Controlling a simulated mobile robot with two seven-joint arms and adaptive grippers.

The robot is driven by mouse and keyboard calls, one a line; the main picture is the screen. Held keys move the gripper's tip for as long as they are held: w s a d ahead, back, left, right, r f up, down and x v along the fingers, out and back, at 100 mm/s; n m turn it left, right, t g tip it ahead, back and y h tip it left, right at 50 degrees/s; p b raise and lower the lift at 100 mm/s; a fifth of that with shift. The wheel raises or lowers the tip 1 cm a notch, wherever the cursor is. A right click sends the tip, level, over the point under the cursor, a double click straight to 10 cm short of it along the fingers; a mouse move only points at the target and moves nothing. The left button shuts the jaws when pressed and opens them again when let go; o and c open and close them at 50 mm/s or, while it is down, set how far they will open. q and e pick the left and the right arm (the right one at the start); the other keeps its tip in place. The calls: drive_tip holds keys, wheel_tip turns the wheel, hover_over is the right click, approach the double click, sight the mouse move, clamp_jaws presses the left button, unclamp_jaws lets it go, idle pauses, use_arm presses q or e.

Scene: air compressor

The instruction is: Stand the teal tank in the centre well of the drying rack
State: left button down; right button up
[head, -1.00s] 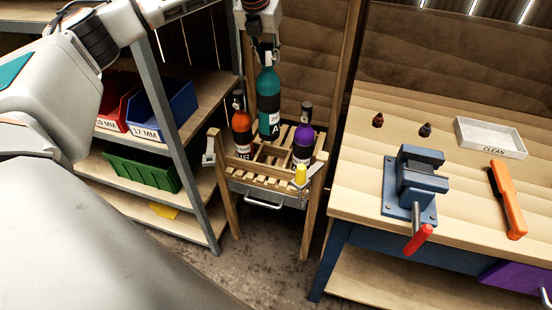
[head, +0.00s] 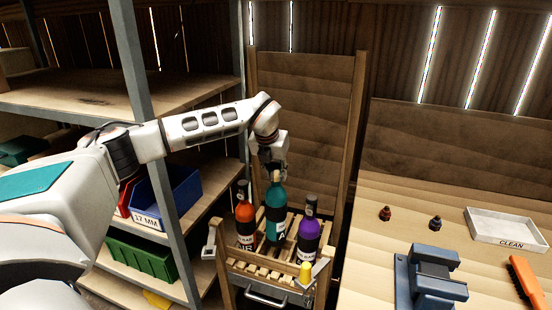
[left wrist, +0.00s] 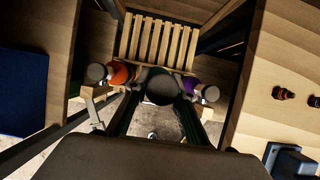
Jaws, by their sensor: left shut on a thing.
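The teal tank (head: 275,212) is upright at the middle of the wooden drying rack (head: 262,272), between an orange tank (head: 245,220) and a purple tank (head: 308,238). Its base is at the centre well, but I cannot tell whether it rests on the slats. My left gripper (head: 274,177) points down from above and is shut on the teal tank's neck. In the left wrist view the teal tank's dark rounded top (left wrist: 162,88) lies between the fingers, with the orange tank (left wrist: 121,73) and purple tank (left wrist: 190,85) on either side. My right gripper is out of view.
A shelf with a blue bin (head: 172,200) and a green bin (head: 142,255) stands left of the rack. A workbench (head: 375,235) at right carries a blue vise (head: 432,278), a white tray (head: 508,228) and two small fittings. A yellow knob (head: 305,272) stands at the rack's front.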

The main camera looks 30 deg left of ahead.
sight(276, 198)
use_arm(q)
wheel_tip(276, 198, down, 10)
drive_tip(key=shift+w+f+p, duration=0.1)
drive_tip(key=shift+p, duration=0.25)
drive_tip(key=c, duration=1.7)
unclamp_jaws()
drive_tip(key=shift+f, duration=0.15)
drive_tip(key=b+v, duration=0.1)
drive_tip(key=v, duration=1.1)
drive_tip(key=shift+s, duration=0.2)
drive_tip(key=shift+d, duration=0.15)
